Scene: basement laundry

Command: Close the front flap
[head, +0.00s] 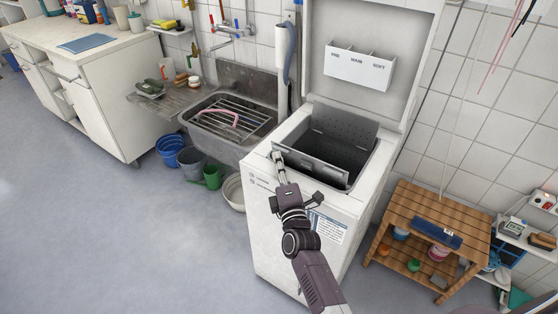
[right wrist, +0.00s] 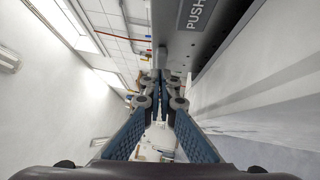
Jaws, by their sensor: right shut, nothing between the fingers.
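The top-loading washer (head: 262,205) has its lid up and its drum opening uncovered. The front flap (head: 318,169) is a grey metal panel along the front of the opening, tilted up and not lying flat. The back flap (head: 345,124), perforated grey metal, stands up at the rear of the opening. My right gripper (head: 278,158) is at the left end of the front flap, fingers together and empty. In the right wrist view, the fingertips (right wrist: 160,78) meet beside a grey panel marked PUSH (right wrist: 198,14). I cannot tell whether they touch it. My left gripper is out of view.
The raised lid (head: 310,75) with its white dispenser (head: 360,66) stands behind the opening. A steel sink (head: 222,135) is to the left, with buckets (head: 170,150) below. A wooden stool (head: 405,208) stands close on the right. The floor at front left is clear.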

